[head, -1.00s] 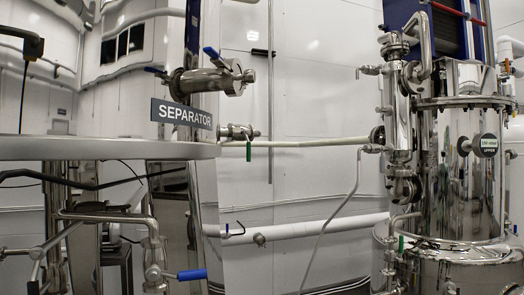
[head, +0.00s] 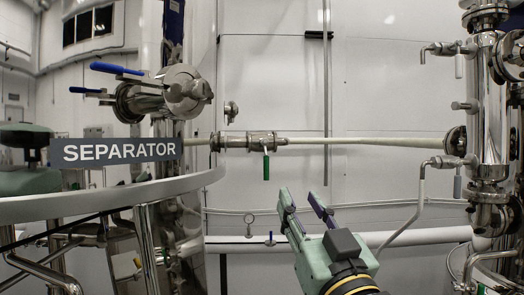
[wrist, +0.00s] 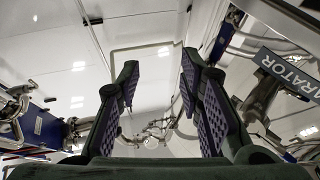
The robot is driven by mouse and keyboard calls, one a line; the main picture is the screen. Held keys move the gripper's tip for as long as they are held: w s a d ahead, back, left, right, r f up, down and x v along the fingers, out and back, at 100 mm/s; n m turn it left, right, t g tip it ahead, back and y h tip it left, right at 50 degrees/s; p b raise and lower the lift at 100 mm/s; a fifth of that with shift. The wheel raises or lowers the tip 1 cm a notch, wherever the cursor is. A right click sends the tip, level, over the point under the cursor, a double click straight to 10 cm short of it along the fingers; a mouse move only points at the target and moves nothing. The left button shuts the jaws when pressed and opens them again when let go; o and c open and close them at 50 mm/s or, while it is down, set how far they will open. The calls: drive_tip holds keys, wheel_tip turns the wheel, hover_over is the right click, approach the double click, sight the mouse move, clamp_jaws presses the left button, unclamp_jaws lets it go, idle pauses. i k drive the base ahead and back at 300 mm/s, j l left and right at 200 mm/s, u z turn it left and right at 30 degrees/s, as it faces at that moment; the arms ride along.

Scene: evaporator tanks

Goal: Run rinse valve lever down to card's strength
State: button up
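A green lever (head: 265,166) hangs down from a steel valve (head: 252,142) on the pale horizontal pipe. A larger steel valve (head: 170,97) above the SEPARATOR sign carries a long blue lever (head: 117,69), with a second blue lever (head: 86,90) beside it. I cannot tell which lever is the rinse valve's, and no readable card shows now. My gripper (head: 303,203) is below and right of the green lever, its fingers apart and pointing up. In the wrist view my gripper (wrist: 158,80) is open with nothing between the purple pads.
The SEPARATOR sign (head: 120,151) and a curved steel rim (head: 110,200) fill the left. A steel column with pipework (head: 490,110) stands at right. A bent thin pipe (head: 408,222) and a white pipe (head: 400,238) run low behind my gripper.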

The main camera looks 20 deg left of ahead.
sight(264, 142)
drive_tip(key=i+j, duration=0.65)
drive_tip(key=i, duration=0.1)
